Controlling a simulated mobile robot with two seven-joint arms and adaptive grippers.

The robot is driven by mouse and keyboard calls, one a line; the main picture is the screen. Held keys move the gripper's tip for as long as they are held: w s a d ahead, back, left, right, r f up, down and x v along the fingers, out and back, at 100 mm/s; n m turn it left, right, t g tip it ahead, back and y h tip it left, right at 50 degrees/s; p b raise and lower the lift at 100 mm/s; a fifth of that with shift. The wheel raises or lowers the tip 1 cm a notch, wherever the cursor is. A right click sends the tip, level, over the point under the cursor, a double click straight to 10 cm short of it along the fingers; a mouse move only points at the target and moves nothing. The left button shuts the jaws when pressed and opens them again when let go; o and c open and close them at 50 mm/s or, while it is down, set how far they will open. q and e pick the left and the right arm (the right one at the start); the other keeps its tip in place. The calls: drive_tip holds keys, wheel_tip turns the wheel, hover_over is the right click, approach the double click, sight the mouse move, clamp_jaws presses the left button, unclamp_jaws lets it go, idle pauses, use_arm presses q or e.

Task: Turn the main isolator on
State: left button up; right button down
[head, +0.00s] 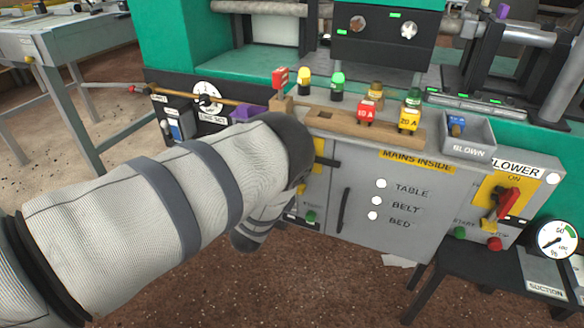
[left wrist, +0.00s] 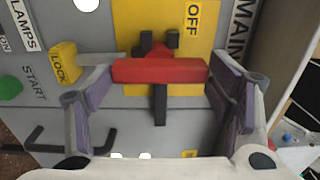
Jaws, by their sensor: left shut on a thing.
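The main isolator shows in the left wrist view as a red handle (left wrist: 160,71) on a yellow plate (left wrist: 135,20) with an OFF label (left wrist: 192,17). The handle lies crosswise in that view, with a dark bar behind it. My left gripper (left wrist: 160,75) has a finger at each end of the handle and is shut on it. A MAIN label (left wrist: 239,30) stands beside the plate. In the head view my left arm hides the gripper and most of the isolator. My right gripper is not in view.
A yellow LOCK piece (left wrist: 63,66) and a green START button (left wrist: 9,87) are near the left finger. A wooden rack (head: 345,125) with plugs is above the grey cabinet (head: 350,235). Another red-handled switch (head: 508,200) is on the right panel, by the suction gauge (head: 557,239).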

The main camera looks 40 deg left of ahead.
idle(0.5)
use_arm(q)
drive_tip(key=o, duration=1.7)
drive_tip(key=shift+s, duration=0.1)
drive_tip(key=v, duration=1.1)
drive_tip(key=shift+s+d, duration=0.2)
drive_tip(key=shift+s, duration=0.2)
